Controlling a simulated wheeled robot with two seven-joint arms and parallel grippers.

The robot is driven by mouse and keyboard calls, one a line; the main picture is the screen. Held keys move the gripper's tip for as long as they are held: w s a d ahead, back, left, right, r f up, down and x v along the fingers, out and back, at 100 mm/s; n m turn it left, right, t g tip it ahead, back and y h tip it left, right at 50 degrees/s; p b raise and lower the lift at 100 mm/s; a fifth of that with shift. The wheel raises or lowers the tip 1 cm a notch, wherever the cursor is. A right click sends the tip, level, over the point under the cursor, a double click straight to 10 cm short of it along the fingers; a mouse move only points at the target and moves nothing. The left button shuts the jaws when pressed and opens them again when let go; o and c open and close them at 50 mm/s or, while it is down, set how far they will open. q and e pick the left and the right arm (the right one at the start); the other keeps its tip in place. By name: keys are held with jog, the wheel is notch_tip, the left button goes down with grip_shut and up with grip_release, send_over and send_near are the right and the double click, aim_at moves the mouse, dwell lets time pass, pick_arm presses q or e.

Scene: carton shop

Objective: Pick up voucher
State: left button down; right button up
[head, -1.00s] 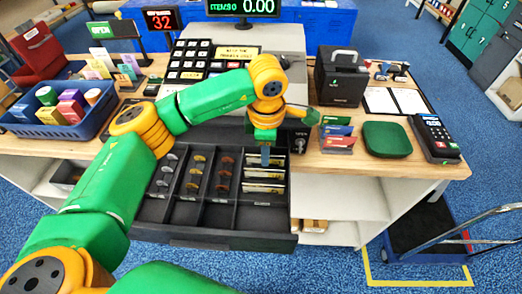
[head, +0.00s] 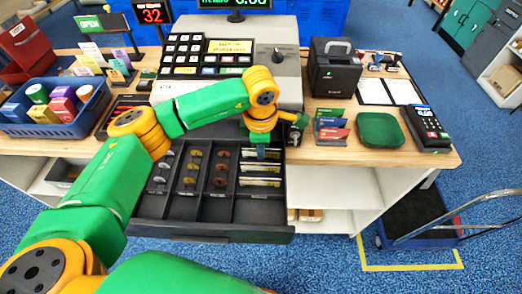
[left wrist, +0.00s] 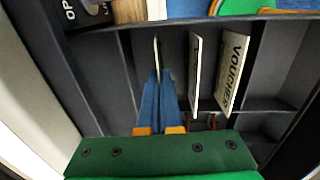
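Several upright vouchers stand in the right compartment of the open black drawer (head: 205,228). In the left wrist view a lettered voucher (left wrist: 232,70) and another voucher (left wrist: 196,72) stand to the right of my left gripper (left wrist: 160,74). A third voucher (left wrist: 156,48) shows edge-on at its fingertips. The blue fingers are close together with this thin voucher between them, and its lower part is hidden. In the head view my left gripper (head: 262,156) points down into the back of that compartment. The right gripper is not in view.
The drawer's other compartments hold several coins (head: 190,170). The cash register (head: 235,70) stands behind it. Right of the gripper are a card stand (head: 330,125), a green pad (head: 380,130) and a card terminal (head: 427,128). A blue basket (head: 55,115) stands at left.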

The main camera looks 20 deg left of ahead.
pick_arm(q)
notch_tip(320, 180, up, 2)
jog(key=shift+r+b, duration=0.25)
jog(key=shift+b, duration=0.2)
jog(key=s+a+r+b, duration=0.2)
jog(key=s+r+b, duration=0.2)
jog(key=s+r, duration=0.6)
jog(key=s, duration=0.3)
jog(key=shift+s+a+r, duration=0.15)
jog(key=shift+s, duration=0.25)
